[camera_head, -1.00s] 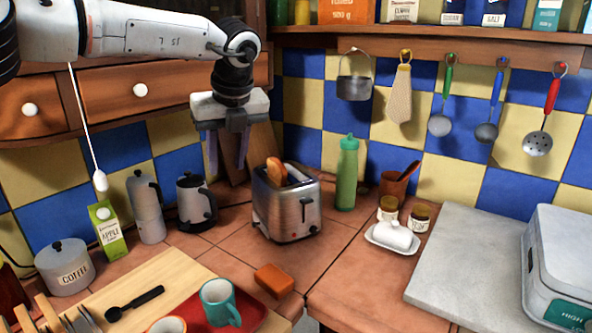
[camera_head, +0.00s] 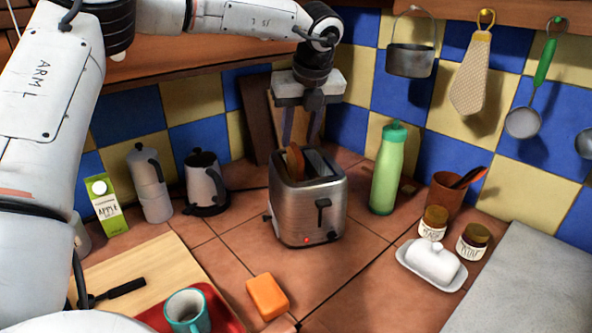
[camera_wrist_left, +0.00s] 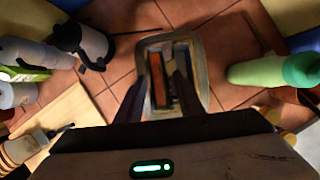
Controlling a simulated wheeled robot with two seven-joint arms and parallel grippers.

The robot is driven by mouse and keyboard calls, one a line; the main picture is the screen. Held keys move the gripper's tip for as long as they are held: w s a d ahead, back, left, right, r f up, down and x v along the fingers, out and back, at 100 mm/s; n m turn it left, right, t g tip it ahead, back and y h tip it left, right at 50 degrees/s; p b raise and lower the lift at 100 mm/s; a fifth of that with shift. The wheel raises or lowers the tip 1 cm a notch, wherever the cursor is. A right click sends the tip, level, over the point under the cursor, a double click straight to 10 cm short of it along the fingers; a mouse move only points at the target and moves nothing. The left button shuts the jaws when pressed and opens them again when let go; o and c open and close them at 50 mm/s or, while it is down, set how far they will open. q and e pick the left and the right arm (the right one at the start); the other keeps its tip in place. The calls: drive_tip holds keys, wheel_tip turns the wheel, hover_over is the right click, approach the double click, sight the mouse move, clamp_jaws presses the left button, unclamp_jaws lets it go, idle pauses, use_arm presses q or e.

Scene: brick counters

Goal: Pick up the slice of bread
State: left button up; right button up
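The slice of bread (camera_head: 294,161) stands upright in the left slot of the silver toaster (camera_head: 313,208), its top edge sticking out. In the left wrist view the bread (camera_wrist_left: 160,82) shows as a brown strip in one slot of the toaster (camera_wrist_left: 204,62); the other slot looks dark and empty. The fingers (camera_wrist_left: 164,88) show near the bread there; whether they touch it I cannot tell. My right gripper is not in view.
A green bottle (camera_head: 389,170) stands right of the toaster, a black-handled kettle (camera_head: 205,184) and moka pot (camera_head: 150,187) left. Cutting boards lean behind. An orange block (camera_head: 267,297) and a white butter dish (camera_head: 432,268) lie in front. A pot (camera_head: 410,60) hangs at upper right.

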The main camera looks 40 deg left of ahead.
sight(295, 147)
use_arm(q)
drive_tip(key=f, duration=0.2)
drive_tip(key=a+f, duration=0.1)
drive_tip(key=shift+s+f, duration=0.15)
drive_tip(key=shift+f, duration=0.2)
drive_tip(key=shift+w+a+f, duration=0.2)
drive_tip(key=shift+w+f, duration=0.05)
drive_tip(key=shift+f, duration=0.1)
clamp_jaws()
drive_tip(key=shift+r, duration=0.1)
